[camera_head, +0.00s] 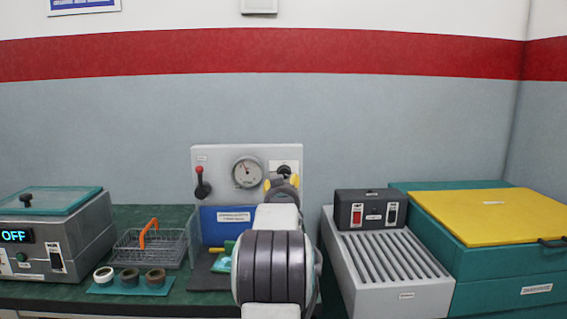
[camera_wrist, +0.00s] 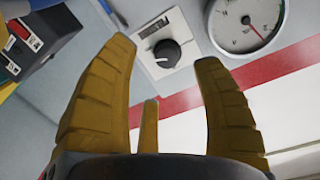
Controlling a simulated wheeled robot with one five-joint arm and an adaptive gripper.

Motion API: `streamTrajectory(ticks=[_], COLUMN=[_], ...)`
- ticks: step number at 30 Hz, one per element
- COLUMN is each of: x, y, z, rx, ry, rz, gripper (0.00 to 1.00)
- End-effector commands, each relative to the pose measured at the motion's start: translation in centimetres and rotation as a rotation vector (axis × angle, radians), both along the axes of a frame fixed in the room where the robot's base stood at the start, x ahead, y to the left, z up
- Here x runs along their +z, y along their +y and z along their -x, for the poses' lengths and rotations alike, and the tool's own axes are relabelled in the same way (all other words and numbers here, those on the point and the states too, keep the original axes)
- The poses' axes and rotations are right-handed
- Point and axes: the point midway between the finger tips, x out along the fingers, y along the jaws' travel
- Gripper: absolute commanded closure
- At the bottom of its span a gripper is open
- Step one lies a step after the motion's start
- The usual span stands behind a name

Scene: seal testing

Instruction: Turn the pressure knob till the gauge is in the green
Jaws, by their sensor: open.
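The pressure knob (camera_wrist: 168,53) is black and round with a light pointer mark, on a white plate. It shows between my gripper's (camera_wrist: 164,52) spread yellow fingers in the wrist view, which are open and hold nothing; I cannot tell whether they touch it. In the head view, the knob (camera_head: 284,169) is just above my gripper (camera_head: 282,183) and partly hidden by it. The round white gauge (camera_head: 247,172) is left of the knob on the grey panel (camera_head: 215,158). Its needle points up and left there.
Left on the bench are a wire basket (camera_head: 150,246), several tape rolls (camera_head: 129,277) and a box reading OFF (camera_head: 40,242). A switch box (camera_head: 370,209) on a ribbed grey unit (camera_head: 390,275) stands right of my arm.

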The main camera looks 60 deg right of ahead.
Motion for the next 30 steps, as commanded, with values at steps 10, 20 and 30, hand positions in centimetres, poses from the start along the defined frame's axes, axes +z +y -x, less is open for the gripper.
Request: streamTrajectory(ticks=[10,20,30], x=[-0.2,1.2,1.5], y=[-1.3,-1.4,-1.4], z=[-0.6,-0.7,-0.7], rx=[-0.037,-0.054,-0.063], ry=[-0.483,-1.108,-1.560], rz=[-0.252,-0.554,-0.800], gripper=[0.40,0.40,0.40])
